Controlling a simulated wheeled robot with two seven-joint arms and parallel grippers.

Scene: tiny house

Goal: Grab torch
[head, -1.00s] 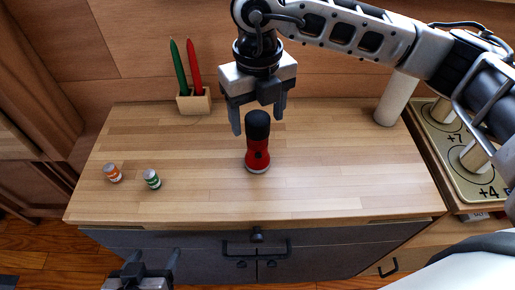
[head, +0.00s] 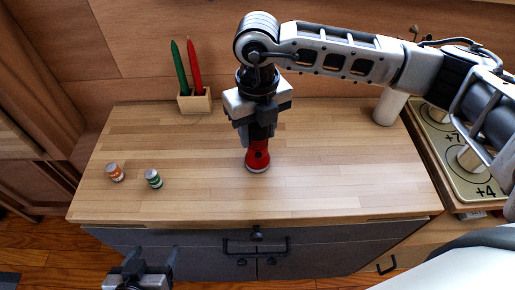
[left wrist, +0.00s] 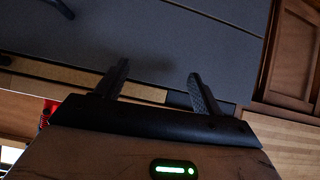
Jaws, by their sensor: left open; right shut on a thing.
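The torch (head: 257,157) stands upright on the wooden cabinet top (head: 330,180), its red body and pale base ring showing. My right gripper (head: 258,138) points down over it and is shut on its upper part. The torch's black top is mostly hidden by the fingers. The base appears to rest on the wood. My left gripper (head: 145,262) is open and empty at the bottom of the head view, in front of the cabinet. Its two spread fingers also show in the left wrist view (left wrist: 158,85), with nothing between them.
A wooden holder (head: 195,102) with a green and a red pencil stands at the back. A white cylinder (head: 389,106) and a numbered peg board (head: 455,160) are at the right.

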